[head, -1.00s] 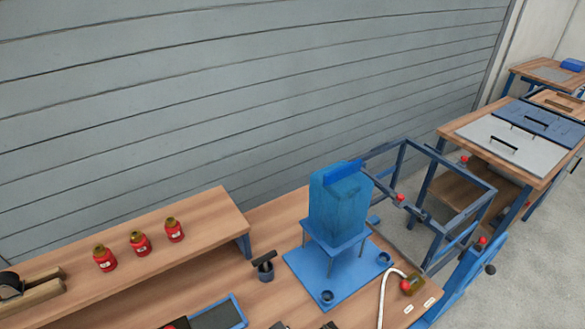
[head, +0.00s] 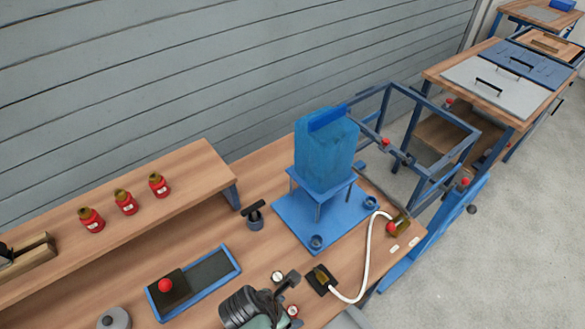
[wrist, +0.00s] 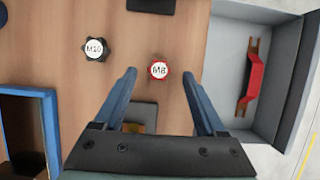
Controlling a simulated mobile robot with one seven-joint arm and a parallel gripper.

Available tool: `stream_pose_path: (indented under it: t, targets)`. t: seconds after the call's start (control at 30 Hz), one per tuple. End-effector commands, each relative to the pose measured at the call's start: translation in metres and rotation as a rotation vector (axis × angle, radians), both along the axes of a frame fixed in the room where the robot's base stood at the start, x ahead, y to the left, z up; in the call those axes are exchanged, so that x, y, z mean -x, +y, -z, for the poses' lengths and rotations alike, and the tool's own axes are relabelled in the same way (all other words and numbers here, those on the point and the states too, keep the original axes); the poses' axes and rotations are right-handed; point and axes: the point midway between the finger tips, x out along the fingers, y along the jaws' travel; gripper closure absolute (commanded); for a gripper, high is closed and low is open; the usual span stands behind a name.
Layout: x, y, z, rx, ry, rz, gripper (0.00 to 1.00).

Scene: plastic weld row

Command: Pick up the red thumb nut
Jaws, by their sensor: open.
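The red thumb nut (wrist: 159,70) is a small knob with a red rim and a white face marked M8. It lies on the wooden bench and shows near the bottom edge of the head view (head: 293,311). My gripper (wrist: 158,77) is open in the wrist view, its two blue fingers pointing toward the nut. The nut appears between the fingertips, apart from both; the height of the fingers above it is hard to tell.
A black M10 knob (wrist: 95,50) lies left of the nut. A dark pad with a brass piece (wrist: 140,115) lies between the fingers. A grey tray with a red handle (wrist: 252,78) is at right.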

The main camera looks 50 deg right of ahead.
Motion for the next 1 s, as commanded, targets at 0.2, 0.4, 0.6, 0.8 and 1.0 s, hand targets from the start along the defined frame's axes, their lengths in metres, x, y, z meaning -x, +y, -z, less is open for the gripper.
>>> stream_pose_path:
  t: [0.2,0.4,0.6,0.8,1.0]
  targets:
    - [0.002,-0.009,0.020,0.000,-0.001,0.001,0.27]
    - [0.002,-0.009,0.022,0.000,-0.002,0.000,0.27]
    - [0.002,-0.009,0.021,0.000,-0.002,0.000,0.54]
    - [0.002,-0.009,0.021,0.000,-0.001,0.001,0.90]
    - [0.002,-0.009,0.021,0.000,-0.002,-0.001,1.00]
